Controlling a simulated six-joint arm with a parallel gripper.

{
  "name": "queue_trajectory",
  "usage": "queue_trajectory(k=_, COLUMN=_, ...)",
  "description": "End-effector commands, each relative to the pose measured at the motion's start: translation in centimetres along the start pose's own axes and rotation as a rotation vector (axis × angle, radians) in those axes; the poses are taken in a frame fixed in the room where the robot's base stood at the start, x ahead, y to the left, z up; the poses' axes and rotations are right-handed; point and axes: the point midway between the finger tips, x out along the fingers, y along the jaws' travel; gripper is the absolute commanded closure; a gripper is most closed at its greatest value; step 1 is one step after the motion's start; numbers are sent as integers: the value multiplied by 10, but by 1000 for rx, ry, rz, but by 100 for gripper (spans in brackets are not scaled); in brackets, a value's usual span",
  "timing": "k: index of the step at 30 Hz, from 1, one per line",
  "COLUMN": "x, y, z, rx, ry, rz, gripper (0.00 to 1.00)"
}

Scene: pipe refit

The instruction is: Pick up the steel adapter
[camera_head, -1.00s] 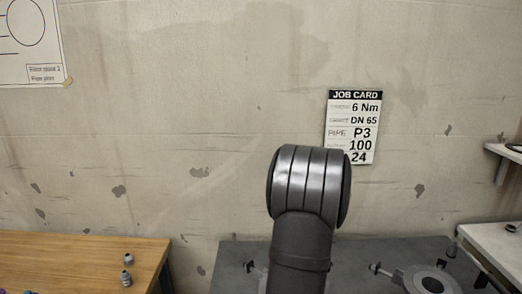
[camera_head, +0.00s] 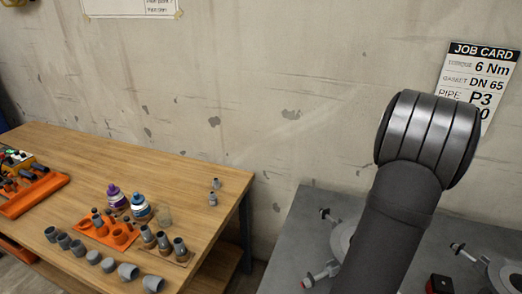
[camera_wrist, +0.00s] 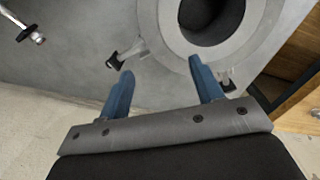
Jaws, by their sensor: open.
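My gripper (camera_wrist: 161,70) shows in the wrist view with two blue fingers spread apart and nothing between them. It is over the grey steel surface near a round flange. In the head view only my dark arm shows, at the right, and the gripper is hidden. I cannot tell for sure which part is the steel adapter. Small grey metal fittings stand at the back right of the wooden bench (camera_head: 130,160): one fitting (camera_head: 215,183) behind another fitting (camera_head: 212,199). Several dark-topped grey fittings (camera_head: 163,243) stand in a row on a wooden holder further forward.
The bench also holds grey pipe pieces (camera_head: 108,265), an orange tray (camera_head: 92,229), a purple-capped bottle (camera_head: 116,197), a blue-and-white bottle (camera_head: 141,207) and an orange tool tray (camera_head: 35,195). A flange (camera_wrist: 232,45) with a dark bore lies by my gripper. The bench's back middle is clear.

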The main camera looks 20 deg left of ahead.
Motion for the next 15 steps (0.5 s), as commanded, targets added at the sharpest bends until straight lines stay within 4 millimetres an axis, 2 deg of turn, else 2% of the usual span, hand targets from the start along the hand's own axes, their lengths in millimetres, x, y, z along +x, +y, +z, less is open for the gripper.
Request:
queue_trajectory(k=5, x=0, y=-1, z=-1, rx=0, ry=0, rz=1, gripper=40)
queue_trajectory(k=8, x=0, y=-6, z=-16, rx=2, ry=2, rz=9, gripper=40)
queue_trajectory(k=11, x=0, y=-22, z=-50, rx=15, ry=9, rz=30, gripper=40)
queue_trajectory(k=15, x=0, y=-64, z=-121, rx=51, ry=35, rz=74, gripper=40)
